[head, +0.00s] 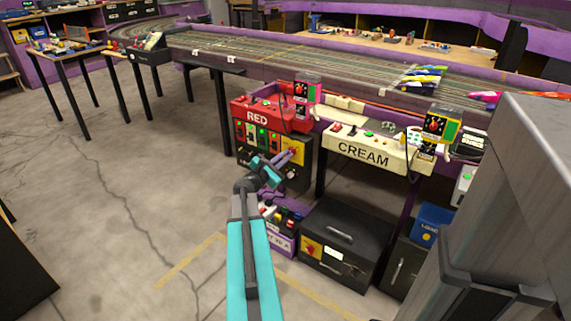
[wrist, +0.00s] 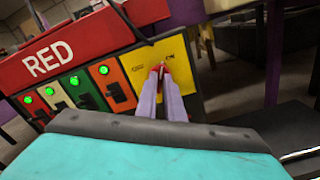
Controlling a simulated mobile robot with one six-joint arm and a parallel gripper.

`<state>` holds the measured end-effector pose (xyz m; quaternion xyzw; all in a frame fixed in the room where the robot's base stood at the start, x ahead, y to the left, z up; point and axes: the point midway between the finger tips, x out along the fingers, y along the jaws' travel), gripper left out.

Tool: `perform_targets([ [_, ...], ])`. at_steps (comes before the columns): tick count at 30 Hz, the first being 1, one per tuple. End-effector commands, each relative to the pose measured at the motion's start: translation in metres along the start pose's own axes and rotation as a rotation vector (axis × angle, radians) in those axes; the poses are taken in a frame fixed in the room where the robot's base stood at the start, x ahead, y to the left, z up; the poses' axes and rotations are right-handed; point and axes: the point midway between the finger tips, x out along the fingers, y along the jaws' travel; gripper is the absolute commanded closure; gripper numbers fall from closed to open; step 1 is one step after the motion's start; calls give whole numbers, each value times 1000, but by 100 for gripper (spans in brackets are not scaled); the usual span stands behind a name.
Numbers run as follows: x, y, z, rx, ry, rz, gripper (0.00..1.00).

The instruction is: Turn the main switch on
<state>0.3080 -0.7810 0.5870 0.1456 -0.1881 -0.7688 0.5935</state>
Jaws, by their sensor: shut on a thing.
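A yellow switch plate (wrist: 179,48) with small dark lettering is at the right end of the panel marked RED. It also shows in the head view (head: 297,143). A small red switch handle (wrist: 157,68) sits in the middle of this plate. My gripper (wrist: 161,74) is shut on the red handle, with its two pale purple fingers on either side of it. In the head view my gripper (head: 291,153) reaches up to the plate from the lower left. The fingers hide much of the handle, and its exact angle cannot be told.
Green-lit coloured switches (wrist: 73,80) line the panel left of the plate. The CREAM control box (head: 362,152) is to the right. A black cabinet (head: 343,243) and a purple crate (head: 283,240) stand below. The floor at left is clear.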

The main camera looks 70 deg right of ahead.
Motion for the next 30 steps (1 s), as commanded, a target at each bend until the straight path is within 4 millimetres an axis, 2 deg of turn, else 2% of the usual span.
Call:
perform_targets([
  [1, -2, -6, -5, 37, -1, -5, 100],
  [15, -1, -5, -2, 288, -2, -7, 100],
  [30, -1, -5, 0, 324, -2, -9, 100],
])
